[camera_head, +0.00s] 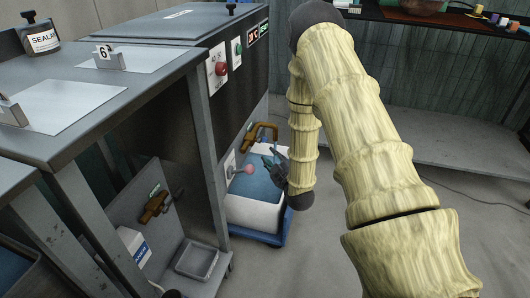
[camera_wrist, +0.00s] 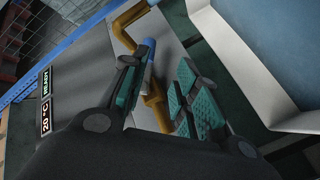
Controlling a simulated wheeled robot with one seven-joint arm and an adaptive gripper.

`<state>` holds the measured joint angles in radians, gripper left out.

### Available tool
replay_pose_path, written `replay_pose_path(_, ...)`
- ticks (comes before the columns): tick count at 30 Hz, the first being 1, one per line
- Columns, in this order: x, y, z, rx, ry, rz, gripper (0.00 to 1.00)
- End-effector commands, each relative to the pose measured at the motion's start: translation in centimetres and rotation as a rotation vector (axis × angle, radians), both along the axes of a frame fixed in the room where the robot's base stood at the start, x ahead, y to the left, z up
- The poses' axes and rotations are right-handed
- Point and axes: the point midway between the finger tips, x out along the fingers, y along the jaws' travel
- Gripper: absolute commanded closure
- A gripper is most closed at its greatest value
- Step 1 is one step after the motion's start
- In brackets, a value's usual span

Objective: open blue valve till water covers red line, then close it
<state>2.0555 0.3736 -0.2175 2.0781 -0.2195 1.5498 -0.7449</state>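The blue valve handle (camera_wrist: 149,50) sits on a brass pipe (camera_wrist: 153,95) in the wrist view. My gripper (camera_wrist: 158,82) is open, with its teal-padded fingers on either side of the handle and pipe. The left finger is close to the handle; I cannot tell if it touches. In the head view my gripper (camera_head: 272,165) is low by the machine's side, below the brass spout (camera_head: 263,132). A white tub (camera_head: 255,215) with a blue inside stands under the spout; its rim also shows in the wrist view (camera_wrist: 240,70). I cannot make out a red line.
The tub rests on a blue base (camera_head: 262,238). Another brass tap (camera_head: 155,203) and a grey tray (camera_head: 196,259) are at the lower left. A pink knob (camera_head: 248,169) is beside my gripper. The grey machine (camera_head: 225,100) stands close on the left; open floor lies right.

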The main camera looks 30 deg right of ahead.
Motion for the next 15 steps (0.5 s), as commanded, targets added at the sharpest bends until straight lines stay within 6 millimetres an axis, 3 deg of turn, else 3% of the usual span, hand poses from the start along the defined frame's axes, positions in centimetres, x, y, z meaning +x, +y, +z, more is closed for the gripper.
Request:
replay_pose_path(1, 0.3, -0.5, -0.6, -0.016, -0.021, -0.003, 0.7)
replay_pose_path(10, 1.3, -1.8, 0.2, -0.065, -0.075, -0.008, 0.7)
replay_pose_path(15, 3.1, -2.2, 0.0, -0.065, -0.075, -0.007, 0.7)
